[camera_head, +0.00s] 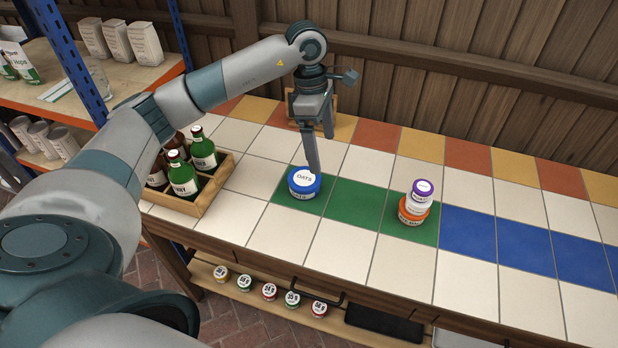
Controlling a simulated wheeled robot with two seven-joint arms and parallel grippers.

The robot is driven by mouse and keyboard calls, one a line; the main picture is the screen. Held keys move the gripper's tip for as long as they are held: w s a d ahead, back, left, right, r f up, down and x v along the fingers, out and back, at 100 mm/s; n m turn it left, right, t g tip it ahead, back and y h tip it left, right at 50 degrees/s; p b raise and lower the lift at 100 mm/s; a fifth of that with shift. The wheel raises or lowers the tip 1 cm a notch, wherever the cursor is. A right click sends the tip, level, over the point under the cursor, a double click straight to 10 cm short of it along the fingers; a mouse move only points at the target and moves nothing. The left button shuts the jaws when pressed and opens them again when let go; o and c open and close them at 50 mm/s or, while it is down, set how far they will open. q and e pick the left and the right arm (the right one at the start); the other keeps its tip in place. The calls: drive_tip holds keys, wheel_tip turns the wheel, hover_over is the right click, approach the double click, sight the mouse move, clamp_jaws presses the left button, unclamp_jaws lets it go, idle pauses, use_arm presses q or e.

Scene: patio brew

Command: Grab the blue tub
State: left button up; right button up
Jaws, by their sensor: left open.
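The blue tub (304,182), a round tub with a blue lid and a white label reading OATS, stands upright on a green tile of the counter. My left gripper (321,152) points down from above, just behind and over the tub. It is open, and one finger comes down close to the lid's far right edge. I cannot tell whether that finger touches the lid. The other finger is farther back and to the right. Nothing shows between the fingers. My right gripper is out of the picture.
A wooden crate (206,205) with several bottles stands left of the tub. A small wooden thing (317,105) sits behind my gripper. Blue tiles (525,246) at right are clear.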

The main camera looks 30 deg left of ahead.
use_arm(q)
drive_tip(key=r+y, duration=0.2)
hover_over(305, 177)
drive_tip(key=shift+w+a+f, duration=0.1)
drive_tip(key=shift+a, duration=0.15)
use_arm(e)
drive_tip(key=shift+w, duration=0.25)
use_arm(q)
wheel_tip(305, 177, down, 12)
drive_tip(key=p, duration=0.3)
drive_tip(key=shift+d+f, duration=0.1)
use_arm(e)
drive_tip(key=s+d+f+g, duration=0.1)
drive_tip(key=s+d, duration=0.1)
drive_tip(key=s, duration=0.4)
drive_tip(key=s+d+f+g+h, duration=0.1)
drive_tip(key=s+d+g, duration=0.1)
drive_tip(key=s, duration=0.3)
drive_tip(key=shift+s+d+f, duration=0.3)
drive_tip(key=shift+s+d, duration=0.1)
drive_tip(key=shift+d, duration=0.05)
use_arm(q)
drive_tip(key=shift+f+p, duration=0.1)
drive_tip(key=shift+p, duration=0.3)
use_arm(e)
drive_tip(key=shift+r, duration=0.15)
